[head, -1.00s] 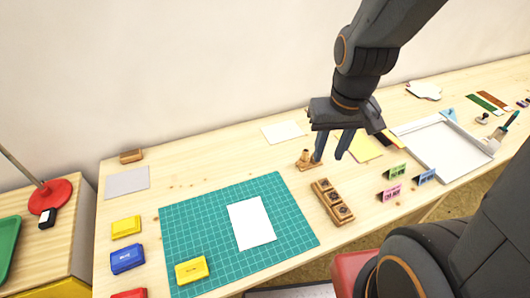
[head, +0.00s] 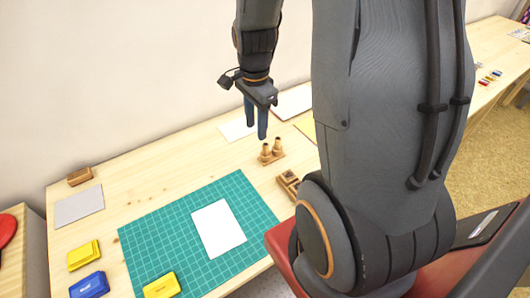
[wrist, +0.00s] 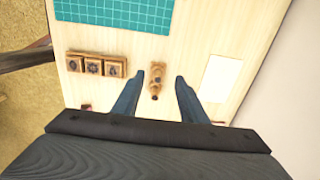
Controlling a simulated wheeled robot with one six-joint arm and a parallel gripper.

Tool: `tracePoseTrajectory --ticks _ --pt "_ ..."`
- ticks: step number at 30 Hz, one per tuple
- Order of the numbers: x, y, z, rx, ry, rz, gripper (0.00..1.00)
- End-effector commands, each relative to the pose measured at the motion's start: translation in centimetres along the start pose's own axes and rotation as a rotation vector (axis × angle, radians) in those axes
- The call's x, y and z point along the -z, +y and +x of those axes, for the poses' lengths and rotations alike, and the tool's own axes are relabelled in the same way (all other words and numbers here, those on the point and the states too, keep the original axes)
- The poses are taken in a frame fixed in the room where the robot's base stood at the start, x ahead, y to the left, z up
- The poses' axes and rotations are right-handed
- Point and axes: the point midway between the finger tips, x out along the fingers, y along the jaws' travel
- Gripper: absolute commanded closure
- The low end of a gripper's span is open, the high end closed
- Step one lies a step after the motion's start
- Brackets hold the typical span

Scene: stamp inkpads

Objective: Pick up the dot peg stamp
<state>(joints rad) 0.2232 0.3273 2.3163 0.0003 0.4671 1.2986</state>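Two upright wooden pegs stand on a small wooden base (head: 269,159) on the table in the head view. Which one is the dot peg stamp I cannot tell, as no mark shows. My gripper (head: 257,122) hangs above and slightly behind them, fingers pointing down, open and empty. In the wrist view the peg stand (wrist: 157,72) shows between and beyond the two spread fingertips, apart from both. The pegs' undersides are hidden.
A row of wooden block stamps (wrist: 93,67) stands beside the pegs. A green cutting mat (head: 146,243) bears a white sheet (head: 218,228) and a yellow inkpad (head: 161,286). More inkpads, yellow (head: 83,255) and blue (head: 89,286), stand at left.

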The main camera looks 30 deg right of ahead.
Motion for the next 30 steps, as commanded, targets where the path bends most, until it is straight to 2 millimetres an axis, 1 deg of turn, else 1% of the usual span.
tracePoseTrajectory --ticks 1,3,6,9,13,18,23,30 --pt "0.9 -0.3 0.8 -0.009 -0.001 0.107 0.61" --pt "2.0 -0.6 1.5 -0.018 -0.002 0.244 0.61" --pt "3.0 -0.9 2.2 -0.025 -0.001 0.384 0.61" --pt "3.5 -1.0 2.6 -0.03 -0.001 0.46 0.61" --pt "3.7 -1.0 3.5 -0.032 -0.001 0.49 0.61" --pt "3.6 -0.9 5.0 -0.033 -0.001 0.488 0.61" --pt "3.6 -0.6 6.0 -0.033 -0.001 0.487 0.61" --pt "3.4 0.1 8.8 -0.034 -0.001 0.487 0.61"
